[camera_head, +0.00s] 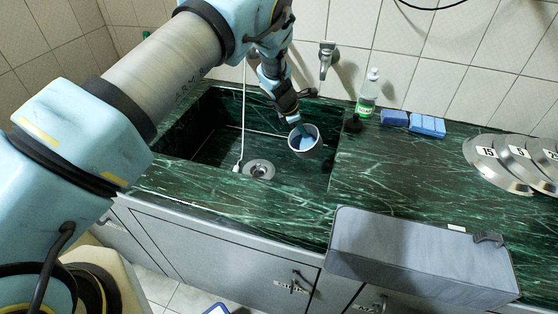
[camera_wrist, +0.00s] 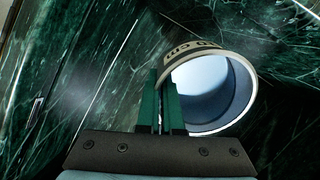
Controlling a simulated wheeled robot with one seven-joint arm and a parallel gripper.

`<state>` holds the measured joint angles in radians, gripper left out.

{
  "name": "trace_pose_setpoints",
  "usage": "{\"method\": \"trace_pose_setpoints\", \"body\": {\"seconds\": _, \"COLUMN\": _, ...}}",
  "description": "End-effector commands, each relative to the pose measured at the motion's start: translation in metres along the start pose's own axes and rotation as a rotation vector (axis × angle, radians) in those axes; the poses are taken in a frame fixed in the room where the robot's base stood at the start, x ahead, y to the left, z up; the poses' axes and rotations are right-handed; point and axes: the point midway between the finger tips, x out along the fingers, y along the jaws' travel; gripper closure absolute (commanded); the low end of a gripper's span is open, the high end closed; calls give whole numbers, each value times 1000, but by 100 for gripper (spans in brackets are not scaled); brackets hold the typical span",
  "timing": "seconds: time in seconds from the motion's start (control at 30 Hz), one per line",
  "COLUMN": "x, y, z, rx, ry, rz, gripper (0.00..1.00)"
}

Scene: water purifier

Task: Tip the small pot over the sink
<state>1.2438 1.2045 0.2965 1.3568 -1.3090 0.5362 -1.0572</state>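The small pot (camera_head: 304,140) is a pale cup-like vessel with a light blue inside, held over the right part of the green marble sink (camera_head: 225,140). Its open mouth faces the head camera, but I cannot tell how far it is tilted. My gripper (camera_head: 292,117) is at the pot's upper left side. In the wrist view the fingers of my gripper (camera_wrist: 160,105) are close together on the wall of the pot (camera_wrist: 245,95), near its lettered rim. The sink drain (camera_head: 259,169) lies below and left of the pot.
A tap (camera_head: 327,58) is on the wall behind the sink. A soap bottle (camera_head: 368,92), a blue sponge (camera_head: 394,118) and another blue block (camera_head: 427,125) stand right of the sink. Numbered metal discs (camera_head: 497,164) and a grey box (camera_head: 420,255) are farther right. A white cord (camera_head: 243,110) hangs into the sink.

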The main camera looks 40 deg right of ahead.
Motion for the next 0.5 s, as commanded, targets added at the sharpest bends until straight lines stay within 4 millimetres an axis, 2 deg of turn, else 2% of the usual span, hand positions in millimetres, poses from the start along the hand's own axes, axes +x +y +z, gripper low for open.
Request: {"method": "trace_pose_setpoints", "body": {"seconds": 0.5, "x": -6, "y": -2, "z": -6, "rx": -2, "ry": -66, "rz": 28, "gripper": 100}}
